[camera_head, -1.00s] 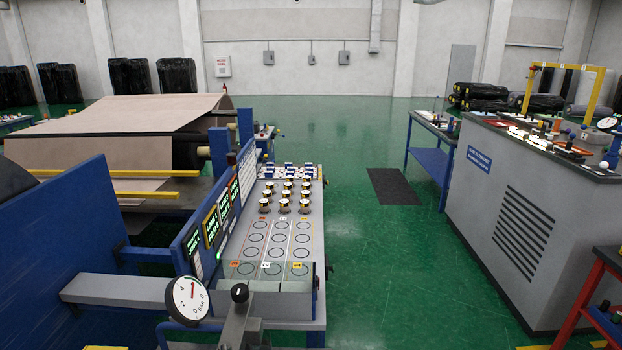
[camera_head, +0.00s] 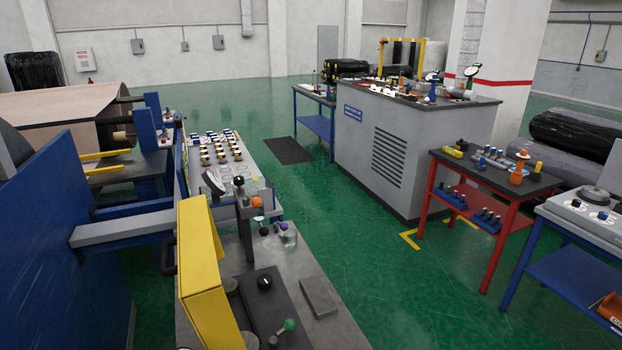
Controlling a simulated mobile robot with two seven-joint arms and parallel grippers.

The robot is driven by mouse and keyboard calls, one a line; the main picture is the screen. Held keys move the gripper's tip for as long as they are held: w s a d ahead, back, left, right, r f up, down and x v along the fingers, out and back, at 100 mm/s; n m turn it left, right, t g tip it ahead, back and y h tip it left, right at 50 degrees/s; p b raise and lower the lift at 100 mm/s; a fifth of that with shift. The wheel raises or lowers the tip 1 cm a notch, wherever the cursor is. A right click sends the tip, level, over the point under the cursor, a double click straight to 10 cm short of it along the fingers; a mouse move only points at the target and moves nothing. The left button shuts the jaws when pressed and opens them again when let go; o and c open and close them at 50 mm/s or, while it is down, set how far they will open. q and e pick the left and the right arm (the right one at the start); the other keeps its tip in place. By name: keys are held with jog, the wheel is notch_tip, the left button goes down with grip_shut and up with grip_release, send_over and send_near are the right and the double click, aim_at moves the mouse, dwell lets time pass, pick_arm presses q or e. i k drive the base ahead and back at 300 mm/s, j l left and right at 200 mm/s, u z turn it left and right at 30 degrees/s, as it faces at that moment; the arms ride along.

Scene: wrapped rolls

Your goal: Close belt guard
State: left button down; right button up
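A yellow box-like cover (camera_head: 197,265), which looks like the belt guard, stands at the lower left of the head view. It is beside the blue machine wall (camera_head: 60,240) and along the left edge of a grey bench (camera_head: 335,322). Its side facing the bench shows as a narrow face; its far left side is hidden. I cannot tell whether it is hinged open or shut. Neither of my grippers is in view.
A red-framed table (camera_head: 490,178) and a blue-framed table (camera_head: 585,232) stand right. Green floor between the bench and the grey cabinet (camera_head: 390,150) is clear.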

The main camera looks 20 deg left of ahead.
aim_at(200, 248)
jog(key=k+u, duration=0.2)
jog(key=k, duration=0.25)
jog(key=k+j+u, duration=0.15)
jog(key=k, duration=0.3)
jog(key=k+j+u, duration=0.2)
jog(key=k, duration=0.2)
jog(key=k+j+u, duration=0.2)
jog(key=k, duration=0.25)
jog(key=i+l, duration=0.2)
jog(key=i, duration=0.25)
jog(key=i+l, duration=0.2)
jog(key=i, duration=0.2)
jog(key=i+l, duration=0.2)
jog(key=i, duration=0.25)
jog(key=i+l, duration=0.15)
jog(key=i, duration=0.3)
jog(key=i+j, duration=0.15)
jog(key=i, duration=0.4)
